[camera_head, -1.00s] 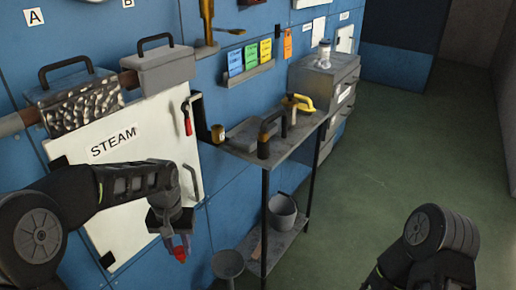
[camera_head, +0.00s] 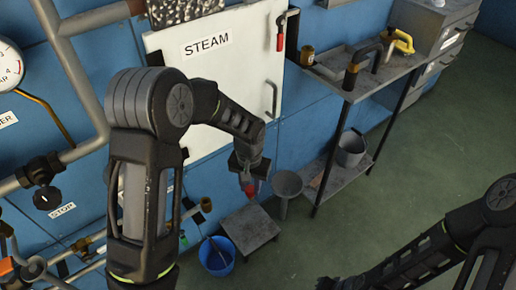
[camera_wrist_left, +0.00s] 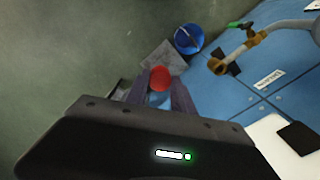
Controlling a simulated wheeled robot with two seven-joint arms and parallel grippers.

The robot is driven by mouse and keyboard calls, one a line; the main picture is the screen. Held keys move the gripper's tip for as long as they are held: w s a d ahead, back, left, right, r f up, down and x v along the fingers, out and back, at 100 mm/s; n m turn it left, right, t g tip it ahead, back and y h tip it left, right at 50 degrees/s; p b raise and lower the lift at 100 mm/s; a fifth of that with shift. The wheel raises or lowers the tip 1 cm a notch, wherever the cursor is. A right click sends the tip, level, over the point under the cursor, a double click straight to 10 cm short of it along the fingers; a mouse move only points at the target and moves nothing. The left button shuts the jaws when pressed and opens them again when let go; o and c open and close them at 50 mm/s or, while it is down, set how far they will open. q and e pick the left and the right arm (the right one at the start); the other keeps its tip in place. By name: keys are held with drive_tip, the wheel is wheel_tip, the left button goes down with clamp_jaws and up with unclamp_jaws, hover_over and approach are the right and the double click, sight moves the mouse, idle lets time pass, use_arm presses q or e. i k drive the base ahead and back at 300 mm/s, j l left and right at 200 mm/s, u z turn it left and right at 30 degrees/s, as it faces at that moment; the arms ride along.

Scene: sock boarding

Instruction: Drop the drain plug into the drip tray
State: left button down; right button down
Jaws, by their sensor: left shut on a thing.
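My left gripper (camera_head: 248,182) is shut on a small red piece, the drain plug (camera_head: 251,189), and holds it in the air in front of the blue wall. In the left wrist view the plug (camera_wrist_left: 160,76) shows as a round red end between the two fingers (camera_wrist_left: 160,92). My right gripper is out of view.
A blue bucket (camera_head: 217,262) stands left of the grey square piece. A grey funnel (camera_head: 286,182) is to its right, by a metal table (camera_head: 360,80) with a grey bucket (camera_head: 350,150) on its lower shelf. Pipes and valves line the wall left.

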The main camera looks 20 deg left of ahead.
sight(340, 71)
drive_tip(key=k, duration=0.6)
drive_tip(key=u, duration=1.2)
drive_tip(key=i+l, duration=0.15)
drive_tip(key=l, duration=0.55)
drive_tip(key=i+l, duration=0.15)
drive_tip(key=l, duration=0.55)
drive_tip(key=i+l, duration=0.1)
drive_tip(key=l, duration=0.6)
drive_tip(key=i+l, duration=0.15)
drive_tip(key=l, duration=0.55)
drive_tip(key=i+l, duration=0.15)
drive_tip(key=l, duration=0.55)
drive_tip(key=i+l, duration=0.15)
drive_tip(key=l, duration=0.55)
drive_tip(key=i+l, duration=0.1)
drive_tip(key=l, duration=0.55)
drive_tip(key=i+l, duration=0.15)
drive_tip(key=l, duration=0.55)
